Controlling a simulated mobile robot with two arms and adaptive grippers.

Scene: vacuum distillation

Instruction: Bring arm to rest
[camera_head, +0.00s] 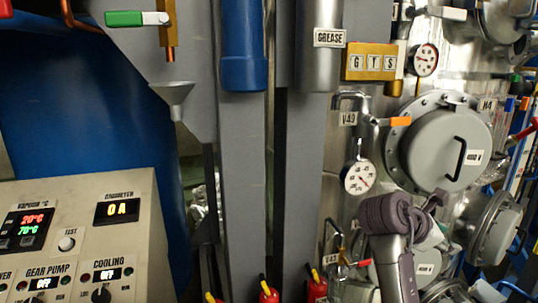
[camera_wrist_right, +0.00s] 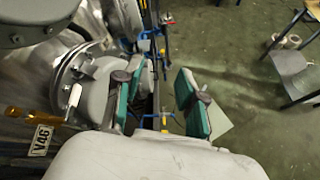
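My right arm (camera_head: 392,250) rises from the bottom right of the head view, in front of the vessel hatches. Its gripper fingers are hard to make out there. In the right wrist view my right gripper (camera_wrist_right: 157,104) is open, with its two teal-padded fingers well apart. Nothing is held between them. Behind the gap are dark frame parts and blue pipework, with the green floor to the right. My left arm and left gripper are not in view.
A round grey hatch (camera_head: 447,148) and pressure gauges (camera_head: 359,178) stand close to my right arm. A control panel (camera_head: 125,244) is at the lower left, beside grey columns (camera_head: 240,190). In the wrist view, open green floor (camera_wrist_right: 225,45) and a stool (camera_wrist_right: 296,82) lie to the right.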

